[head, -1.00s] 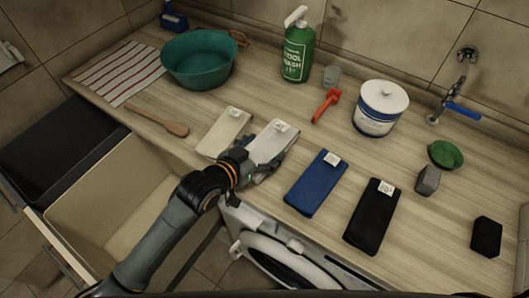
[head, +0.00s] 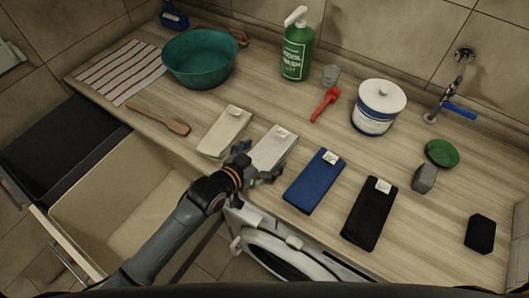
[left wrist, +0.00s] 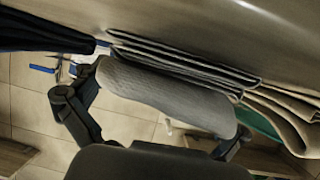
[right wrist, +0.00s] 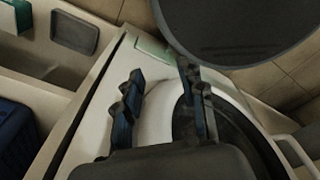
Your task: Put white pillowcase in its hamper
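The white pillowcase (head: 271,152) lies folded with a pale tag on the counter, between a cream folded cloth (head: 224,132) and a blue one (head: 314,182). My left gripper (head: 256,166) is at its near end, fingers spread to either side. In the left wrist view the pillowcase's pale woven end (left wrist: 165,92) shows between the open fingers (left wrist: 155,130); firm contact cannot be told. A pull-out hamper with a light interior (head: 120,205) stands open at the left, beside a dark hamper (head: 62,148). My right gripper (right wrist: 165,95) is open and empty.
A black folded cloth (head: 368,214) lies right of the blue one. A washing machine (head: 280,255) is under the counter.

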